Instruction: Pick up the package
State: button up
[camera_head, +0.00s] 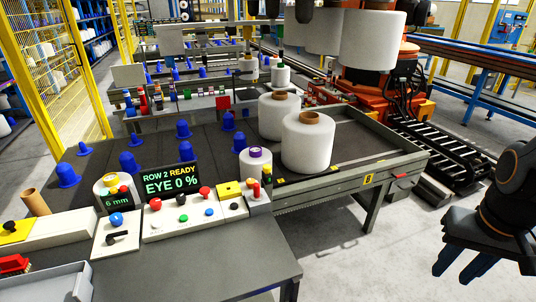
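Two large white yarn packages with brown cores stand upright on the dark table: the nearer one (307,145) and another just behind it to the left (271,121). Smaller yarn packages also stand there, one with a purple core top (252,166) and one by the display (104,188). Which one the task means cannot be told. My gripper (459,278) is at the lower right, over the floor, pointing down and left. Its two dark fingers look apart with nothing between them. It is well clear of the packages.
The dark table (369,153) has a raised metal edge and several blue pegs (183,128). A display (170,181) and button boxes (191,216) stand at its front. An orange machine (381,92) holds a large white package (373,41) behind. Floor (370,250) between gripper and table is clear.

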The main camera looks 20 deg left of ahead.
aim_at(252, 159)
jog(key=i, duration=2.7)
jog(key=u, duration=3.25)
jog(key=i, duration=0.5)
jog(key=z, duration=0.05)
